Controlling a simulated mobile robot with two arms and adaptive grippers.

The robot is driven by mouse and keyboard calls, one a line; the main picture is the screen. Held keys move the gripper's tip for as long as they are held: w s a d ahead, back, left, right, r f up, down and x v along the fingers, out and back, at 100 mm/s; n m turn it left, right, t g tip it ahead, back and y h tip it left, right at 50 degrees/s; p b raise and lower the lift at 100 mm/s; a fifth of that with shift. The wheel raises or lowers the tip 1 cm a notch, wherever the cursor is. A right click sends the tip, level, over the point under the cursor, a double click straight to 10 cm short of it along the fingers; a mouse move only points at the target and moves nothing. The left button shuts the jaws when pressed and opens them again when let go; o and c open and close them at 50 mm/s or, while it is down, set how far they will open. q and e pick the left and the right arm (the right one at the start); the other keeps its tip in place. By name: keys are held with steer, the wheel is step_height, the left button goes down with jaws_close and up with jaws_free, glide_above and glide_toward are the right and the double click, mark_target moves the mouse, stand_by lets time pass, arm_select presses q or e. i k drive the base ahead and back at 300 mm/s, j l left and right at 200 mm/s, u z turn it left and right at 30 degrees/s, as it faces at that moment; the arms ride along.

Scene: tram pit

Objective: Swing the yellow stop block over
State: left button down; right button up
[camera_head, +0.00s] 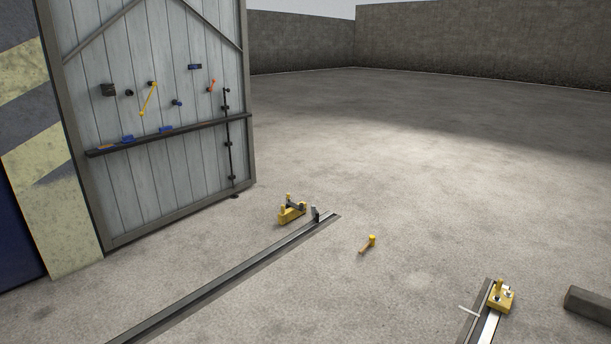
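Two yellow blocks could be the stop block, and I cannot tell which one the task means. One yellow block (292,215) with upright posts and a dark bar sits on the floor just left of the far end of the left rail (245,268). A small grey upright piece (315,214) stands at that rail's end. The other yellow block (502,297) sits at the far end of the right rail (480,312), with a post and pale and dark fittings on top. Neither of my grippers is in view.
A small yellow-topped piece with an orange-brown arm (367,244) lies between the rails. A dark beam (588,305) lies at the right edge. A grey plank door (185,175) with a ledge and small fittings stands at the left. The floor beyond is clear to the walls.

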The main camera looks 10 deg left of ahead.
mark_target(286, 215)
steer(key=i+u, duration=0.35)
steer(key=i, duration=2.25)
